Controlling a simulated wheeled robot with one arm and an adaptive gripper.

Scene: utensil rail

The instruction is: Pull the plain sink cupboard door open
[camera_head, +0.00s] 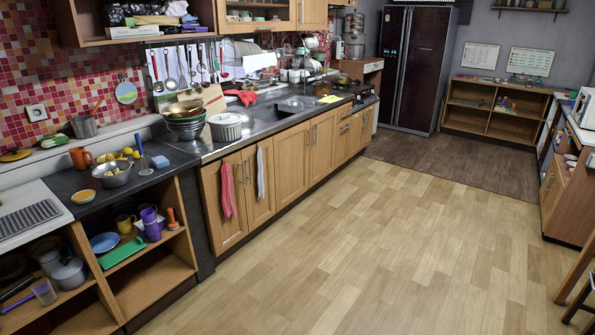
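Wooden cupboard doors run along the front of the sink counter in the head view, and all look shut. Below the sink basin (297,104) are two plain doors with nothing hanging on them, a left one (291,160) and a right one (323,148). Upright metal handles (312,135) sit close together where these two doors meet. Further left, one door (226,225) has a red towel (227,190) hanging on it, and the door beside it (262,205) has a pale towel (261,172). I cannot tell which door is the task's. My gripper is not in view.
The wooden floor (350,240) in front of the cupboards is wide and clear. An open shelf unit (150,285) stands at the near left. A dark fridge (415,65) and low open shelves (495,108) are at the back. A counter and stool legs (578,280) edge the right.

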